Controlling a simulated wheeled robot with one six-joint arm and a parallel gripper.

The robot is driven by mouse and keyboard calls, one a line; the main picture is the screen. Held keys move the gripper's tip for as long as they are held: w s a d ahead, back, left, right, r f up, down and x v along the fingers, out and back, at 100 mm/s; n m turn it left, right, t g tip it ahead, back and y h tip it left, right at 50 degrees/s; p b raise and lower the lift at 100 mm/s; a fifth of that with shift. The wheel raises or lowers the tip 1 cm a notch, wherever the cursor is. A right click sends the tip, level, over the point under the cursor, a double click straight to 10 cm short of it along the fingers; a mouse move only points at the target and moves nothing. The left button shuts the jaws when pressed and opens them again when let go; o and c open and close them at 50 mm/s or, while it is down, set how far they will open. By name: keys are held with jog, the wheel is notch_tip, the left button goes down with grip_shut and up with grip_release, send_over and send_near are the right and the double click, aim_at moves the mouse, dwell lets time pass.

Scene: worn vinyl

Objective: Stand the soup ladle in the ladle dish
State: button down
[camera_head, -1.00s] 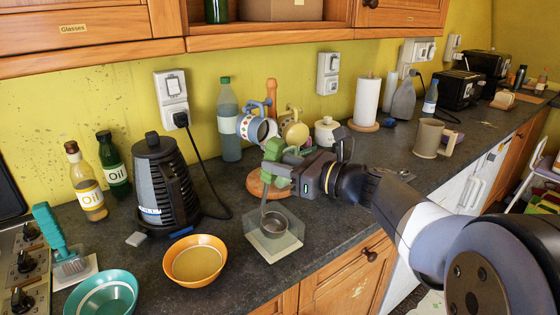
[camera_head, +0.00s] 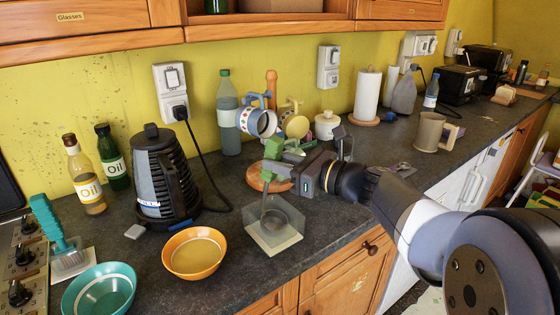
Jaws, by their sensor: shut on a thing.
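The soup ladle (camera_head: 264,203) is grey and hangs upright from my gripper (camera_head: 272,168), its handle between the green fingers. The ladle dish (camera_head: 290,236) is a clear, square-walled holder on the counter, below my gripper. The ladle's bowl is low within the outline of the dish's clear walls and looks to be inside them. I cannot tell whether the bowl touches the dish floor. The top of the handle is hidden by the fingers.
An orange bowl (camera_head: 194,253) stands left of the dish, with a teal bowl (camera_head: 98,290) further left. A kettle (camera_head: 160,180) and a mug tree with mugs (camera_head: 256,122) stand behind. A round wooden board (camera_head: 258,182) lies close behind my gripper.

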jog(key=c, duration=1.1)
grip_release()
jog(key=shift+o, duration=0.2)
jog(key=shift+f, duration=0.1)
jog(key=v, duration=1.1)
jog(key=shift+w+a, duration=0.1)
jog(key=shift+a, duration=0.1)
jog(key=x, duration=0.7)
jog(key=r+x, duration=0.1)
jog(key=x, duration=0.2)
jog(key=shift+w+a+p, duration=0.1)
jog(key=shift+a+p, duration=0.05)
jog(key=shift+p, duration=0.25)
